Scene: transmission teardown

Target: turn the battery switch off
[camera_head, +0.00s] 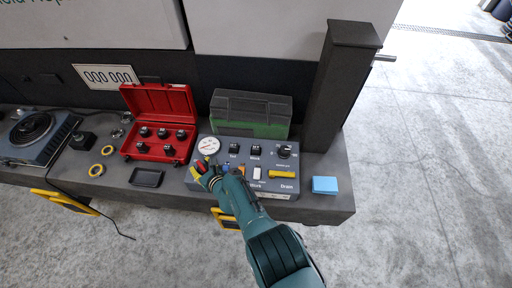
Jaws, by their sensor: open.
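A grey control panel (225,158) lies on the bench. A small red part with yellow (199,167) sits at its left, below the round white gauge (208,146). It may be the battery switch, but its label is not readable. My gripper (208,177) is open at the panel's left end, right beside the red part. Whether they touch, and the red part's setting, cannot be told. A black rotary knob (284,151) is at the panel's upper right. My gripper and arm hide part of the panel's lower left.
Two black switches (244,149) and a white rocker (257,173) are mid-panel; a yellow handle (282,174) is lower right. A red case (160,96) stands left, a green case (250,110) behind. A blue pad (325,185) lies right, a black tray (146,178) left.

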